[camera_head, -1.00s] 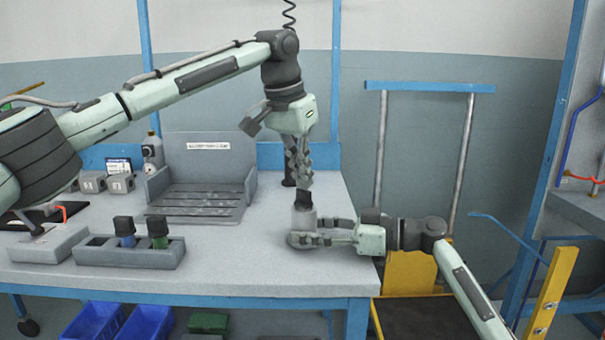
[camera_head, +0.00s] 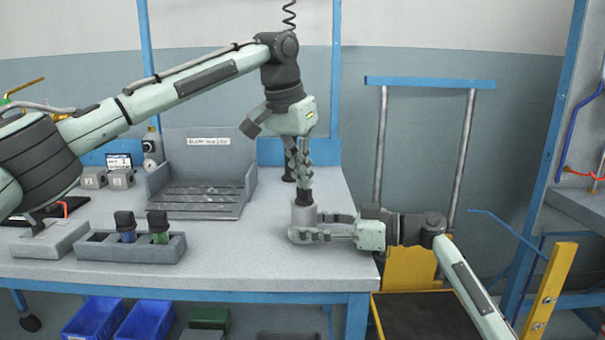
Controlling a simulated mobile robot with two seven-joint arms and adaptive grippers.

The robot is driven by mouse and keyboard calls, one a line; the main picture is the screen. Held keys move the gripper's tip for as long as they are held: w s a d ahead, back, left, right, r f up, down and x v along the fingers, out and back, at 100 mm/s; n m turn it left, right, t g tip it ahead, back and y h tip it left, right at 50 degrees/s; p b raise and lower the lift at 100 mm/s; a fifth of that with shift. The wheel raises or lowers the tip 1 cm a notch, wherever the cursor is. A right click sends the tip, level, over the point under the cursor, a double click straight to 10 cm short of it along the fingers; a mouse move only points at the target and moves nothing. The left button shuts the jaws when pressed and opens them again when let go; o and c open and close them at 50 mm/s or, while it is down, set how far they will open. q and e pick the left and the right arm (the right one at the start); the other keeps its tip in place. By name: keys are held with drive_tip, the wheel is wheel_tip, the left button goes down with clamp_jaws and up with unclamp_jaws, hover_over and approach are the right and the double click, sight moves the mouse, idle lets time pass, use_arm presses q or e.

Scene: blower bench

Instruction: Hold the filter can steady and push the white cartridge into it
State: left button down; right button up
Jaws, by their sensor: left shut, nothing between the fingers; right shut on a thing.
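The filter can (camera_head: 303,217) is a light grey cylinder standing on the bench near its right end. My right gripper (camera_head: 305,235) is shut around it low down, coming in from the right. A dark cap (camera_head: 304,197) stands up out of the can's top. The white cartridge's pale body is not distinguishable; it appears hidden inside the can under this cap. My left gripper (camera_head: 303,184) points straight down above the cap, shut and empty. Its fingertips are at the cap's top and seem to touch it, though the exact contact is hard to see.
A grey rack (camera_head: 150,252) at the front left holds a blue cartridge (camera_head: 127,236) and a green cartridge (camera_head: 160,238), both dark-capped. A grey fixture with a label (camera_head: 208,163) stands behind. A dark post (camera_head: 289,166) is behind my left gripper. The bench (camera_head: 235,262) is clear left of the can.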

use_arm(q)
drive_tip(key=shift+f, duration=0.5)
use_arm(e)
drive_tip(key=shift+s, duration=0.1)
use_arm(q)
drive_tip(key=shift+w+r, duration=0.1)
drive_tip(key=shift+r, duration=1.6)
drive_tip(key=v, duration=1.1)
drive_tip(key=shift+r, duration=0.2)
use_arm(e)
drive_tip(key=o, duration=0.9)
drive_tip(key=shift+f, duration=0.1)
